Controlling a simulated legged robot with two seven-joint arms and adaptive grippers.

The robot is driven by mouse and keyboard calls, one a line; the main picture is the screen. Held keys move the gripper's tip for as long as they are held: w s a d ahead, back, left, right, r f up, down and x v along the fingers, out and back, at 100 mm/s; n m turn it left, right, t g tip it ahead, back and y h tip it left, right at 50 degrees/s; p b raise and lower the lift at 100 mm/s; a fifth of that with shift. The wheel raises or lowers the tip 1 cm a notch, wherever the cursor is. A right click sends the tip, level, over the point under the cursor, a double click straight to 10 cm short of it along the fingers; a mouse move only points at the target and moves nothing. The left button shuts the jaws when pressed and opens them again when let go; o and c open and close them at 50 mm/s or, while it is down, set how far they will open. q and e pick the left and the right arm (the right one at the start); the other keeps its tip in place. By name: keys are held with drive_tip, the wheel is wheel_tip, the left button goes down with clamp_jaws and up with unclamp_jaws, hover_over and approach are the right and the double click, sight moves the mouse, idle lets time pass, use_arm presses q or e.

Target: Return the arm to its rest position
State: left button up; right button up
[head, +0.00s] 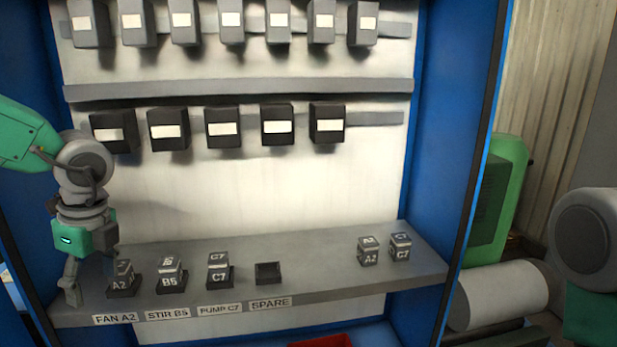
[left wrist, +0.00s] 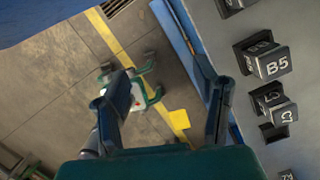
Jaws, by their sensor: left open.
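My left gripper (head: 92,268) is open and empty at the left end of the grey shelf. One finger is near the shelf's front left corner and the other is close to the A2 block (head: 122,270); I cannot tell whether it touches. In the left wrist view the open fingers (left wrist: 168,75) have nothing between them, with floor visible beyond. The A2 block stands in the FAN A2 socket, the B5 block (head: 169,269) in STIR B5, and a C7 block (head: 218,265) in PUMP C7. My right gripper is not in view.
The SPARE socket (head: 268,272) is empty. Another A2 block (head: 368,252) and C7 block (head: 400,247) stand at the shelf's right. Two rows of labelled boxes (head: 223,128) hang above. Blue cabinet walls (head: 455,130) flank the shelf. The panel below the boxes is clear.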

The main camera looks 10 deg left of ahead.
use_arm(q)
drive_tip(key=s+d+f+m+t+y+b, duration=0.1)
drive_tip(key=s+f+m+t+y+b, duration=0.15)
drive_tip(key=f+m, duration=1.35)
drive_tip(key=s+d+f+m+t+y+b, duration=0.1)
drive_tip(key=s+f+m+t+b, duration=0.15)
drive_tip(key=f+m, duration=1.3)
drive_tip(key=s+d+f+m+g+h+b, duration=0.1)
drive_tip(key=s+d+f+m, duration=0.3)
drive_tip(key=s+m, duration=0.5)
drive_tip(key=s+d+f+m+g+h+b, duration=0.1)
drive_tip(key=s+d+f+m+g+h, duration=0.2)
drive_tip(key=s+d+m, duration=0.4)
drive_tip(key=s+f+m+h, duration=0.1)
drive_tip(key=s+m, duration=0.1)
drive_tip(key=m, duration=0.4)
drive_tip(key=shift+f+m+h+b, duration=0.25)
drive_tip(key=shift+m+h+b, duration=0.1)
drive_tip(key=shift+w+a, duration=0.1)
